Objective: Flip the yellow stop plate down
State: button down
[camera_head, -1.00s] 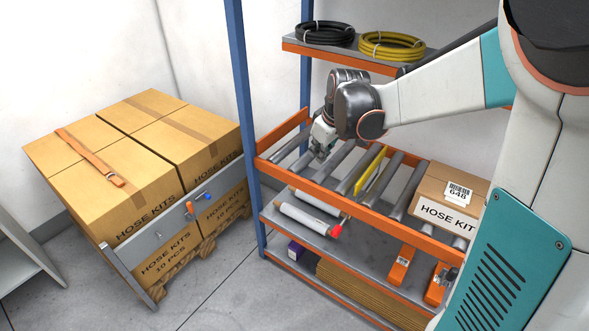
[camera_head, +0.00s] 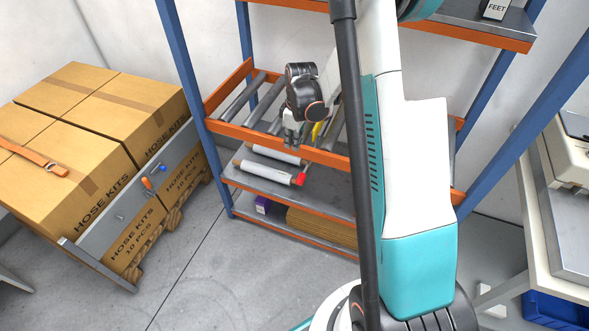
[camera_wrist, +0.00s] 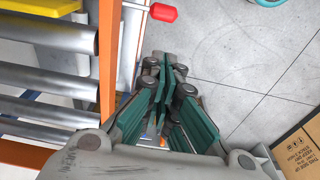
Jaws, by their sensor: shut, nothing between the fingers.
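The yellow stop plate (camera_head: 317,130) sits between the rollers of the orange-railed shelf. Only a small part of it shows beside my gripper in the head view, so its tilt is hard to judge there. In the wrist view, a yellow-orange strip at the top left, parallel to the rollers, appears to be the plate (camera_wrist: 42,6). My gripper (camera_head: 291,138) points down at the shelf's front rail, to the left of the plate. In the wrist view its green-padded fingers (camera_wrist: 167,72) are together and empty, on the outer side of the rail, apart from the plate.
The orange front rail (camera_wrist: 109,60) runs close beside my fingers. Metal rollers (camera_wrist: 45,82) lie behind it. A white roll with a red end (camera_head: 268,171) lies on the shelf below. Stacked cartons (camera_head: 75,120) stand left. Open floor (camera_head: 200,260) lies in front.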

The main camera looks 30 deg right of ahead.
notch_tip(320, 180, down, 14)
jog(key=b, duration=0.4)
jog(key=shift+s+d+r+b, duration=0.2)
jog(key=shift+s+r+b, duration=0.1)
jog(key=shift+b, duration=0.1)
